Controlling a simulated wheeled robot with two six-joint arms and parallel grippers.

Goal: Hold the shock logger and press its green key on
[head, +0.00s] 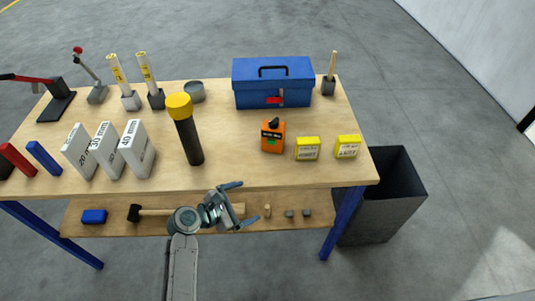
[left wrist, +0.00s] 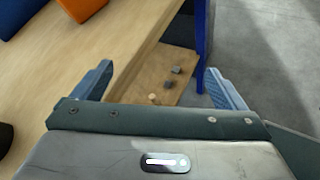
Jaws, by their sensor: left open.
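Two small yellow boxes with pale printed labels, the left one (head: 307,148) and the right one (head: 347,146), stand at the right of the bench top. The labels are too small to read surely, so I cannot tell which is the shock logger. My left gripper (head: 248,204) is open and empty at the bench's front edge, apart from all three.
A blue toolbox (head: 272,82) stands behind the orange box. A yellow-capped black cylinder (head: 187,130) and white blocks (head: 138,150) stand to the left. The lower shelf (head: 330,207) holds a mallet (head: 134,213) and small parts. A dark bin (head: 385,205) stands at the right.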

